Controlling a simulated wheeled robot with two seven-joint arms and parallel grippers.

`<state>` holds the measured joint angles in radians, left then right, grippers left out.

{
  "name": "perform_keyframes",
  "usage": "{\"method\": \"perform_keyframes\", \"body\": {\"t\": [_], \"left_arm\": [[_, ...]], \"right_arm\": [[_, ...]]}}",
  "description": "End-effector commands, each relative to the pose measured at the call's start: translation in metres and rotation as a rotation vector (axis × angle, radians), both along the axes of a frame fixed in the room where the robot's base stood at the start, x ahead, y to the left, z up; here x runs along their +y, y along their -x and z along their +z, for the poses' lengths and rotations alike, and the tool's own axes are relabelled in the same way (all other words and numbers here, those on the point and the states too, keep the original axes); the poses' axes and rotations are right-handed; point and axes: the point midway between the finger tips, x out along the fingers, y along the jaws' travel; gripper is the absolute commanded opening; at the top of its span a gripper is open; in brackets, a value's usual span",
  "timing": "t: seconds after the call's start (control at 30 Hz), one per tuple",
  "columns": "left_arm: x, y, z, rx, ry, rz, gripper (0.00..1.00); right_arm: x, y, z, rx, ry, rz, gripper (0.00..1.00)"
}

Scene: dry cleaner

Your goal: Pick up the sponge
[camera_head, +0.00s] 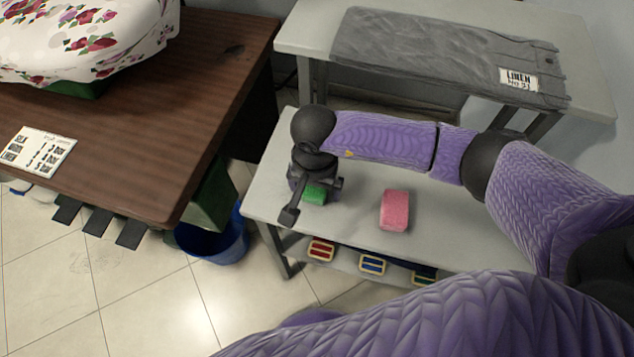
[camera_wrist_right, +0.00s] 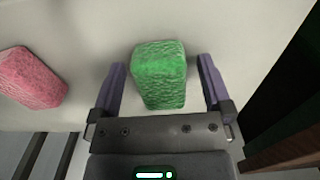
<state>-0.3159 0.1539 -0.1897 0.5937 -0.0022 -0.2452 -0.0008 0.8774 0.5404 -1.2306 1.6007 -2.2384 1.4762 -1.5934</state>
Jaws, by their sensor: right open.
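A green sponge (camera_head: 314,194) lies on the light grey bench (camera_head: 262,200), partly hidden by my right gripper in the head view. My right gripper (camera_head: 312,200) is above it, pointing down. In the right wrist view the green sponge (camera_wrist_right: 160,75) sits between the two open fingers of the gripper (camera_wrist_right: 161,88), with a gap on each side. A pink sponge (camera_head: 395,210) lies on the same bench to the right; it also shows at the left of the wrist view (camera_wrist_right: 32,78). My left gripper is not in view.
A brown wooden table (camera_head: 130,120) with a floral cloth (camera_head: 90,40) and a price card (camera_head: 38,150) stands left. A blue bin (camera_head: 215,240) is on the floor between. Folded grey linen (camera_head: 440,55) lies on a table behind. Small coloured items (camera_head: 372,264) sit on the bench's lower shelf.

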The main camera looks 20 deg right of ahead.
Motion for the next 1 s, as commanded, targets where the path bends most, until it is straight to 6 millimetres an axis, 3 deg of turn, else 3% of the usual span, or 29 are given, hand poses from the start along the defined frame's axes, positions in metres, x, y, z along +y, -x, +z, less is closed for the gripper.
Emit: {"method": "perform_keyframes", "body": {"t": [0.1,0.13,0.53,0.77,1.0], "left_arm": [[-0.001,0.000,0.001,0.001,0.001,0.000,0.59],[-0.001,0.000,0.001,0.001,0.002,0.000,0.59],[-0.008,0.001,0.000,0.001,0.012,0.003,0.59],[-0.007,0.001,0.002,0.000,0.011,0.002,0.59],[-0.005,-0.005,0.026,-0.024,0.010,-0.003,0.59]], "right_arm": [[0.000,0.000,0.001,-0.001,-0.001,0.000,1.00],[0.000,0.000,0.001,-0.001,-0.001,0.000,0.96],[0.000,0.000,0.002,0.000,0.000,0.000,0.11],[0.000,0.000,0.005,-0.001,0.000,0.000,0.10],[0.000,-0.001,0.066,-0.006,-0.001,0.001,0.10]]}}
